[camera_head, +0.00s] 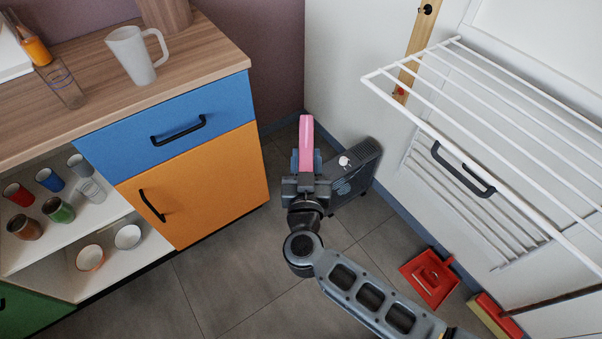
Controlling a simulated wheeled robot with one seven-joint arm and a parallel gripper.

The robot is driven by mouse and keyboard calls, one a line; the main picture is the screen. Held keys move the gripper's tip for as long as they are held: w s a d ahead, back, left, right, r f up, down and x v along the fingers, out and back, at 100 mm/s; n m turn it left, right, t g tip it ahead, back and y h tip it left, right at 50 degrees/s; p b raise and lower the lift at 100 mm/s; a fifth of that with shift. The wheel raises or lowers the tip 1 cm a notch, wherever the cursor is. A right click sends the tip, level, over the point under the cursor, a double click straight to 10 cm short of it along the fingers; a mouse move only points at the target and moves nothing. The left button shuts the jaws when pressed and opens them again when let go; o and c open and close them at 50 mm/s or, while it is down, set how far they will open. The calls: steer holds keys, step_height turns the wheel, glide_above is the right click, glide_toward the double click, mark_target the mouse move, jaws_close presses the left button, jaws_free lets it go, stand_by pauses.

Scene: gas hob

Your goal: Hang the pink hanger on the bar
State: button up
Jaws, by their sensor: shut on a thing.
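The pink hanger (306,138) shows as a narrow pink strip, seen nearly edge-on, standing up from my gripper (305,165). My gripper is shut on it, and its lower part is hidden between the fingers. The gripper is in the middle of the view, between the cabinet and the right wall. A white drying rack (410,99) with several parallel bars sticks out from the wall on the right. The hanger is to the left of the rack and apart from it. Which bar the task means, I cannot tell.
A counter (205,65) with a white jug (134,55) stands at left, above a blue drawer (170,122) and orange door (195,185). A dark heater-like box (357,170) stands behind my gripper. A red dustpan (430,278) lies on the floor at right. The middle floor is clear.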

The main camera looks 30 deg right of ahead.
steer(key=r+m+g+h+p, duration=0.1)
steer(key=s+r+m+g+h+p, duration=0.1)
steer(key=g+h, duration=0.1)
steer(key=r+m+g+h+p, duration=0.1)
steer(key=r+m, duration=0.1)
steer(key=shift+s+d+g+h, duration=0.2)
steer(key=shift+d+g+h, duration=0.1)
steer(key=shift+h, duration=0.1)
steer(key=s+a+r+m+g+h+p, duration=0.35)
steer(key=s+m+g, duration=0.2)
steer(key=g, duration=0.35)
steer(key=d+f+m+b, duration=0.1)
steer(key=d+f+b, duration=0.1)
steer(key=d, duration=1.4)
steer(key=shift+w+f+g+b, duration=0.3)
steer(key=shift+f+g, duration=0.1)
steer(key=shift+f, duration=0.05)
steer(key=shift+d, duration=0.1)
steer(key=o, duration=1.2)
steer(key=shift+s+a+b, duration=0.15)
steer(key=shift+a+b, duration=0.4)
steer(key=shift+a, duration=3.4)
